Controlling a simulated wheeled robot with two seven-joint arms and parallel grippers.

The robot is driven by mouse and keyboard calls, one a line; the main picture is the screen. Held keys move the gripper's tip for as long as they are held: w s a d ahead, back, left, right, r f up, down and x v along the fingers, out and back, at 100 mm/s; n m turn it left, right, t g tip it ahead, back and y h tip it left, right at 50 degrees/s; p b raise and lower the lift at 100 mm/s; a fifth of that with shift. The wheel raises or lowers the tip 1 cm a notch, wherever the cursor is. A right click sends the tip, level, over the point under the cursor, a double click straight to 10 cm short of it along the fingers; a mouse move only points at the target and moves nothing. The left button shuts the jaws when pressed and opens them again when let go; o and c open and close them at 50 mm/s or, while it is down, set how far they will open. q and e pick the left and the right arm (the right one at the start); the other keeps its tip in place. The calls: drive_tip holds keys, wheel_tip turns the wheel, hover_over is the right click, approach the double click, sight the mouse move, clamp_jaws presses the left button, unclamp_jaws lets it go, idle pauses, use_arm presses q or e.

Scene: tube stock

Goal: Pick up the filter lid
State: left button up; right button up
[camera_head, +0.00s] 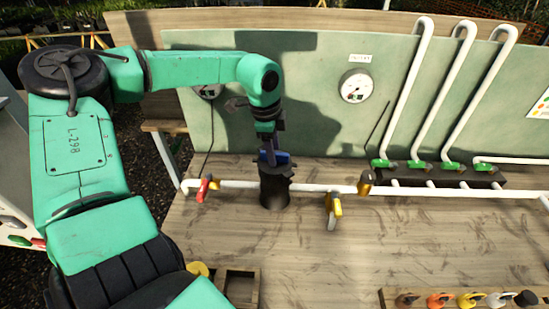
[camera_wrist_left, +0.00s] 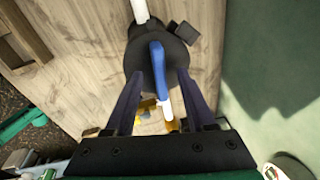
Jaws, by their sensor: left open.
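The filter is a black upright canister (camera_head: 275,188) on the white pipe line, near the middle of the table in the head view. On its top is the dark lid (camera_wrist_left: 147,58) with a raised blue bar handle (camera_wrist_left: 157,78), which also shows in the head view (camera_head: 283,158). My left gripper (camera_head: 270,152) points down at the lid from above. In the left wrist view its two dark fingers stand open, one on each side of the blue handle, with gaps between. The fingertips partly hide the lid's sides. My right gripper is not in view.
The white pipe has a red-handled valve (camera_head: 203,190) to the left and a yellow-handled valve (camera_head: 334,206) to the right. Green valves (camera_head: 415,164) and white riser pipes stand at the right. A rack of coloured parts (camera_head: 470,299) sits at front right. The middle front table is clear.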

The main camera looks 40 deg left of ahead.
use_arm(q)
clamp_jaws()
drive_tip(key=shift+r, duration=0.1)
wheel_tip(320, 180, up, 20)
drive_tip(key=b, duration=0.2)
drive_tip(key=shift+b, duration=0.4)
drive_tip(key=shift+r+p, duration=2.45)
drive_tip(key=shift+p, duration=0.1)
